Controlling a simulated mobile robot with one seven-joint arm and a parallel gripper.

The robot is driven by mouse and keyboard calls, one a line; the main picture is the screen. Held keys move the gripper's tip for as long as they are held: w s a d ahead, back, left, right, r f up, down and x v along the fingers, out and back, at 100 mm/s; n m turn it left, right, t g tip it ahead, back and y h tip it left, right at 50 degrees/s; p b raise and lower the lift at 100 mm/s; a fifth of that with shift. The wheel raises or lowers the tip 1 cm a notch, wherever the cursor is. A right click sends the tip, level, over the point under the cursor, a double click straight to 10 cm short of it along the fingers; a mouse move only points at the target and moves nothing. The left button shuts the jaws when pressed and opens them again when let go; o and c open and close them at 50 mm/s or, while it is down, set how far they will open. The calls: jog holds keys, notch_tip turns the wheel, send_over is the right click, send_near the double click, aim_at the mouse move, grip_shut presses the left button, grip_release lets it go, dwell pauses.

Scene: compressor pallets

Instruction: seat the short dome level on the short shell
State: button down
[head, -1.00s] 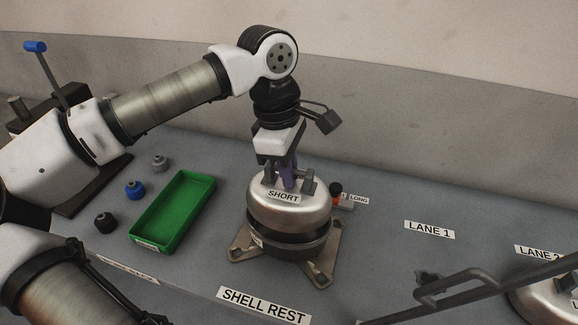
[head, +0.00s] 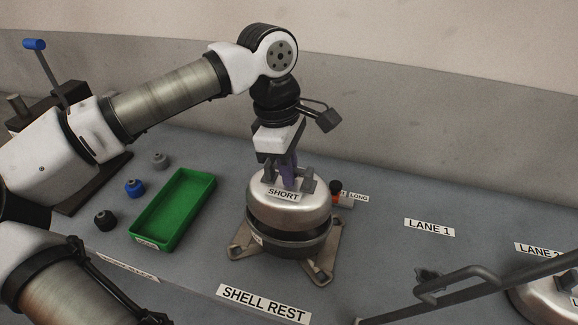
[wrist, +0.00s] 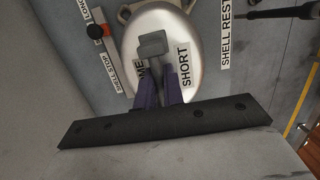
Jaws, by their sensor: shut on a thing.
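The short dome (head: 265,206) is a silver cap with a SHORT label. It sits over the short shell (head: 290,246), a dark and grey ring on a footed base, and looks close to level. A dark band shows between them; I cannot tell whether they touch all round. My gripper (head: 289,180) points down and is shut on the grey fitting on top of the dome. In the wrist view the dome (wrist: 205,55) fills the middle, with my gripper's purple fingers (wrist: 160,92) at the grey fitting.
A green tray (head: 208,181) lies left, with several small blue, grey and black knobs beside it. A shell stop with an orange-and-black knob (head: 336,188) stands just right of the dome. A grey bar (head: 465,284) crosses the right front. The table near LANE 1 (head: 429,228) is clear.

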jog(key=shift+f+b, duration=1.45)
jog(key=shift+f, duration=0.05)
dwell(0.8)
jog(key=c, duration=1.4)
grip_release()
jog(key=shift+f, duration=0.1)
jog(key=shift+c, duration=0.2)
notch_tip(320, 180, up, 14)
jog(key=a+b, duration=0.1)
jog(key=a, duration=0.1)
jog(key=shift+w, duration=0.4)
jog(key=shift+f, duration=0.15)
